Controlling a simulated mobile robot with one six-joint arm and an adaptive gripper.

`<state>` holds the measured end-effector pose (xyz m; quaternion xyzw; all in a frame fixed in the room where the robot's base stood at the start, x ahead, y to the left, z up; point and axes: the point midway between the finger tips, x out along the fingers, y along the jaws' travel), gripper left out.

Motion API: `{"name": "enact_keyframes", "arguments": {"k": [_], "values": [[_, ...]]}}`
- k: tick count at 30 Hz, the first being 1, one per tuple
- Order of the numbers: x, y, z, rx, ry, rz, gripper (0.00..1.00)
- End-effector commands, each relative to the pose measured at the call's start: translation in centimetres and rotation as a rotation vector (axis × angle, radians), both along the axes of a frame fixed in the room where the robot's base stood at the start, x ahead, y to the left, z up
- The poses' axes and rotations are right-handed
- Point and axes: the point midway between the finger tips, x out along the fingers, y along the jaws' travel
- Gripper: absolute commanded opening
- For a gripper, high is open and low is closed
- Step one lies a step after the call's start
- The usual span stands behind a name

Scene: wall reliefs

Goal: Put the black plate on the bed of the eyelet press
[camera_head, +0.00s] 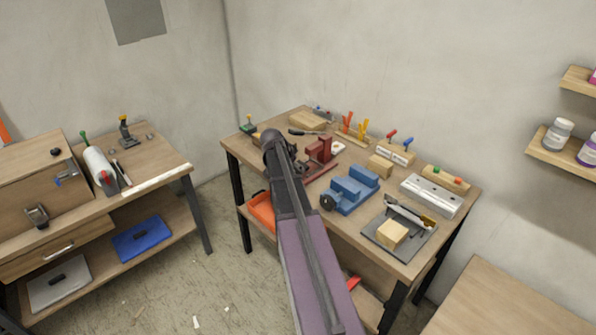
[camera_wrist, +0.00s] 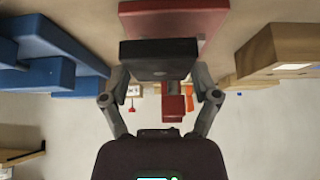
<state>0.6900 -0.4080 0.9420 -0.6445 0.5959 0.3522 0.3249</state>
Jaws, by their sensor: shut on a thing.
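The black plate (camera_wrist: 158,60) is between the fingertips of my gripper (camera_wrist: 162,74) in the wrist view, and the gripper is shut on it. The eyelet press (camera_head: 319,150) is the red device on the workbench, just right of my arm's end. In the wrist view, which looks upside down, its red base (camera_wrist: 180,18) appears above the plate and a red upper part (camera_wrist: 174,107) below it. The plate overlaps the base in the picture; I cannot tell whether they touch. In the head view my arm hides the gripper and plate.
A blue vise (camera_head: 350,189) stands close to the right of the press. A dark tray with a wooden block (camera_head: 392,234) is nearer the front. Wooden blocks (camera_head: 380,165) and tool racks (camera_head: 397,154) line the back. The workbench (camera_head: 262,142) is crowded.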

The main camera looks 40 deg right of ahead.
Motion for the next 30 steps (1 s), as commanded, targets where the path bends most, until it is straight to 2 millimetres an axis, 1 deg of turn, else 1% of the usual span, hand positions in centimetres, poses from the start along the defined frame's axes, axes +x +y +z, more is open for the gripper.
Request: {"name": "enact_keyframes", "arguments": {"k": [2,14,17,22,24,30], "values": [[0.2,-0.3,0.0,0.000,0.000,0.000,0.24],[0.3,-0.5,-0.1,0.000,-0.001,-0.001,0.24],[0.7,-1.1,-0.1,0.000,-0.001,-0.002,0.24],[2.1,-3.0,-0.4,0.000,-0.001,-0.002,0.24],[1.7,-2.6,-1.5,0.000,-0.001,-0.001,0.24],[1.6,-2.5,-3.2,0.000,-0.001,-0.001,0.24]]}}
